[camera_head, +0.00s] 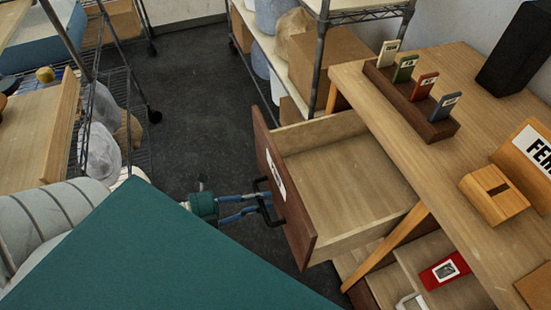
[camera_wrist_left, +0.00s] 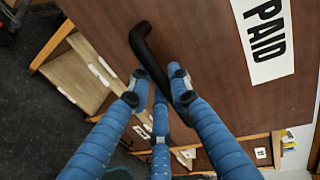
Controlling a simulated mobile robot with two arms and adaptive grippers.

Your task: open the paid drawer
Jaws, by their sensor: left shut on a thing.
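The paid drawer (camera_head: 352,182) stands pulled out from the wooden desk, and its open inside looks empty. Its dark brown front (camera_head: 296,222) carries a white label, which reads PAID in the left wrist view (camera_wrist_left: 265,38). The black handle (camera_wrist_left: 148,52) is on that front. My left gripper (camera_head: 260,203) reaches the handle from the left, its blue fingers shut on it. In the left wrist view, the fingertips (camera_wrist_left: 157,90) close around the lower part of the handle. My right gripper is not in view.
The desk top (camera_head: 400,75) holds a dark rack (camera_head: 410,105) with several coloured tags and a small wooden block (camera_head: 493,195). A red item (camera_head: 444,270) lies on a lower shelf. Wire shelving stands behind and at the left. Dark floor (camera_head: 195,115) is clear between them.

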